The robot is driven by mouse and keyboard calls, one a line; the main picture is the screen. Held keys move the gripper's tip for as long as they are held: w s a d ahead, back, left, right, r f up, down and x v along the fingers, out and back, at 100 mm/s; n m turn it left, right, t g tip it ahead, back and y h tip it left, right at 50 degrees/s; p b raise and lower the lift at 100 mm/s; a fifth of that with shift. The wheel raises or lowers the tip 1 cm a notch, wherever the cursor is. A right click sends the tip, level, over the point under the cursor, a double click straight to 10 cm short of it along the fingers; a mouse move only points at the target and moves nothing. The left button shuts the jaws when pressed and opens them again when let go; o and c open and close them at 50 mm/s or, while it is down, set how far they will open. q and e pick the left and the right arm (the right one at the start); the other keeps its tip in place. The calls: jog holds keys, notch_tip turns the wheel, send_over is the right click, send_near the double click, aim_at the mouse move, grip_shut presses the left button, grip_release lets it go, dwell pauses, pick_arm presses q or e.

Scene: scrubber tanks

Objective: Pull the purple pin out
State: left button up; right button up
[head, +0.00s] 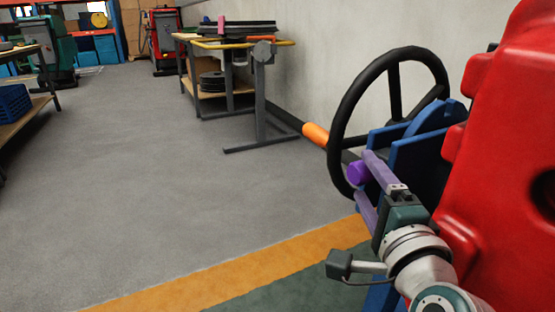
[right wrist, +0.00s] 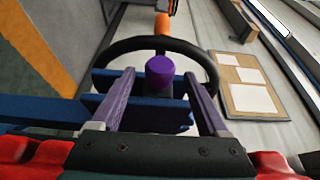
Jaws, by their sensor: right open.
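The purple pin (head: 357,173) has a round head and sits at the blue bracket (head: 431,124) beside the black handwheel. It also shows in the right wrist view (right wrist: 160,74), standing between the fingers. My right gripper (head: 364,178) is open, with one purple-grey finger on each side of the pin head. In the right wrist view my right gripper (right wrist: 160,80) shows a gap between each finger and the head. The pin's shaft is mostly hidden. My left gripper is not in view.
The black handwheel (head: 337,100) with an orange handle (head: 315,134) stands just beyond the pin. A red tank machine (head: 505,130) fills the right side. A workbench (head: 235,45) stands along the wall. The grey floor to the left is clear.

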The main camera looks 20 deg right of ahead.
jog(key=shift+b+x, duration=0.35)
jog(key=shift+x, duration=1.3)
jog(key=shift+c, duration=0.4)
grip_shut()
